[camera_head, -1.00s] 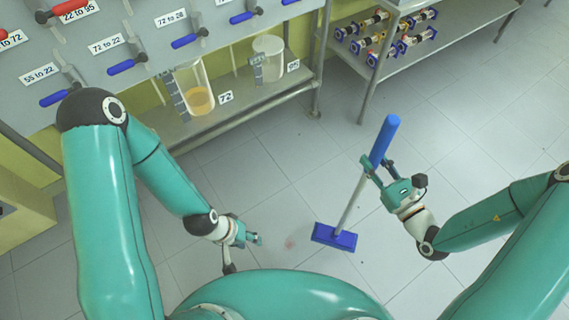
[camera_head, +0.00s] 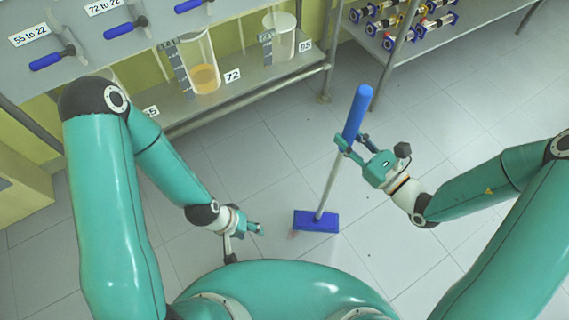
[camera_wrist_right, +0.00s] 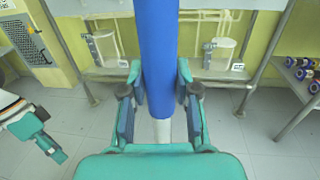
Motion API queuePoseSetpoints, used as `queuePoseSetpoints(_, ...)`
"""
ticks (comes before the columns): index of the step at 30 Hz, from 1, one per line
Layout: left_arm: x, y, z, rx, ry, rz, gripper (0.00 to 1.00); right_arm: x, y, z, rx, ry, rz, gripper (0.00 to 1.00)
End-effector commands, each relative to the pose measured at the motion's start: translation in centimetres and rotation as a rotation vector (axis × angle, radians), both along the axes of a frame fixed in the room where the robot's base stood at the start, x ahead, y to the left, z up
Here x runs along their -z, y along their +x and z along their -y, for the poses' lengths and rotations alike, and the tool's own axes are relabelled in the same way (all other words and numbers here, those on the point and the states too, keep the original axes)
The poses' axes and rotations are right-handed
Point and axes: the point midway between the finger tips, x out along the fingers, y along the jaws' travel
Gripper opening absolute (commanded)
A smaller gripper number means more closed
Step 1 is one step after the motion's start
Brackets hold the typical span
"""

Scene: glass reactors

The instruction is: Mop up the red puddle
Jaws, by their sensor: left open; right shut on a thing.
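A mop with a blue handle grip (camera_head: 356,113), a pale pole and a flat blue head (camera_head: 316,221) stands tilted on the floor. My right gripper (camera_head: 354,143) is shut on the mop handle; the handle also shows upright between its fingers in the right wrist view (camera_wrist_right: 160,60). A faint red trace of the puddle (camera_head: 294,235) shows at the lower left edge of the mop head, which covers any other part of it. My left gripper (camera_head: 250,231) is open and empty, low over the floor to the left of the mop head.
A rack shelf (camera_head: 395,55) with several coloured fittings stands at the back right. The tiled floor between is clear.

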Motion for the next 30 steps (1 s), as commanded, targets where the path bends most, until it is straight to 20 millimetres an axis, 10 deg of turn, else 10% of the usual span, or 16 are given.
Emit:
queuePoseSetpoints(6, 7.2, 0.0, 0.0, 0.000, 0.000, 0.000, 0.51, 3.6, -0.3, -6.4, -0.184, -0.003, 0.012, 0.00)
queuePoseSetpoints(15, 12.5, 0.0, 0.0, 0.000, 0.000, 0.000, 0.51, 5.5, -1.8, -12.7, -0.353, -0.019, 0.008, 0.00)
queuePoseSetpoints(30, 15.3, 0.0, 0.0, 0.000, 0.000, 0.000, 0.51, 7.9, -2.4, -14.3, -0.395, -0.025, 0.002, 0.00)
